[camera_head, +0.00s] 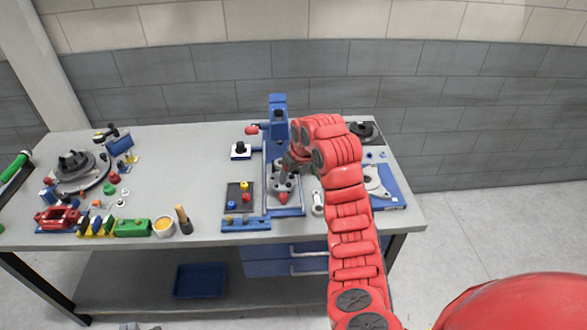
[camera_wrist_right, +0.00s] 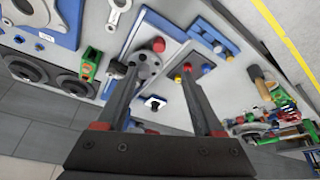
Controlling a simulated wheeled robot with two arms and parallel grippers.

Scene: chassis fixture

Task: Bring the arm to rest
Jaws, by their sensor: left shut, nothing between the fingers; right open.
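My right arm (camera_head: 348,220) is red and reaches over the right part of the grey table (camera_head: 180,160). Its gripper (camera_head: 286,168) is above the blue fixture (camera_head: 269,165), mostly screened by the wrist in the head view. In the right wrist view the two dark fingers (camera_wrist_right: 160,70) are apart with nothing held between them. Beyond them lie the grey holed flange (camera_wrist_right: 148,68) and a red knob (camera_wrist_right: 158,44). Contact with the fixture cannot be told. Only a small grey tip of my left gripper (camera_head: 140,327) shows at the bottom edge, below the table.
A black plate with coloured knobs (camera_head: 240,196) lies left of the fixture. A round grey turntable (camera_head: 80,170), a red part (camera_head: 57,217), a green block (camera_head: 132,228) and a yellow cup (camera_head: 164,227) stand further left. The table's middle-left is clear. A blue bin (camera_head: 200,281) is below.

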